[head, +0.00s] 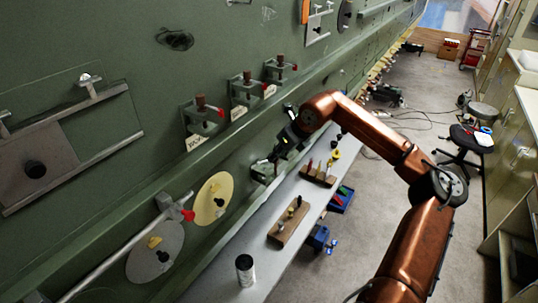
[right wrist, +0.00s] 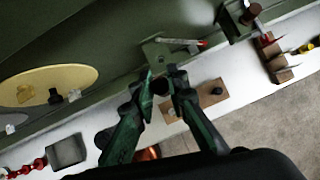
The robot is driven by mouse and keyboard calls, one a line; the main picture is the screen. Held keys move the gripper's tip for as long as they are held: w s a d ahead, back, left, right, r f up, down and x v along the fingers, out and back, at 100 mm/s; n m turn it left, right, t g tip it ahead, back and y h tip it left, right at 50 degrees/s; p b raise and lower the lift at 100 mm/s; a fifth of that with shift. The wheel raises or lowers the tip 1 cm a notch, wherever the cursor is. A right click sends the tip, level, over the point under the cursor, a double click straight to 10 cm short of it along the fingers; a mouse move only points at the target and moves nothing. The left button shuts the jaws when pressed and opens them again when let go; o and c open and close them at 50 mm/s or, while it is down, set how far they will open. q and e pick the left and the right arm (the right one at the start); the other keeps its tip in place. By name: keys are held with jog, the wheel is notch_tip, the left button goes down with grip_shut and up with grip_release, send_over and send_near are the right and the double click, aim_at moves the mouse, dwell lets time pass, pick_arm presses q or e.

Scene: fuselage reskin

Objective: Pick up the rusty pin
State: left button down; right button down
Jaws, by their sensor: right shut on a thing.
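My right gripper (head: 283,150) is at the green panel, just above a small green bracket (head: 264,173) at its lower ledge. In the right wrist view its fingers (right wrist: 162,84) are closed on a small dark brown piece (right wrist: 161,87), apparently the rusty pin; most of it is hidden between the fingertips. The bracket also shows in the right wrist view (right wrist: 160,52), beyond the fingers, with a red-tipped rod (right wrist: 182,42) by it. My left gripper is out of view.
A narrow grey bench (head: 225,265) runs below the panel. On it stand a wooden block with knobs (head: 288,222), another block with coloured pieces (head: 318,175) and a silver can (head: 245,270). Blue bins (head: 341,199) sit to the right. A stool (head: 468,140) stands on the floor.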

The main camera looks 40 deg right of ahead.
jog(key=shift+s+d+f+b, duration=0.15)
jog(key=shift+s+b, duration=0.3)
jog(key=shift+s, duration=0.1)
jog(key=shift+s+d+f+b, duration=0.1)
jog(key=shift+s+b, duration=0.3)
jog(key=shift+s, duration=0.1)
jog(key=s+b, duration=0.4)
jog(key=s, duration=0.6)
jog(key=shift+d+r, duration=0.25)
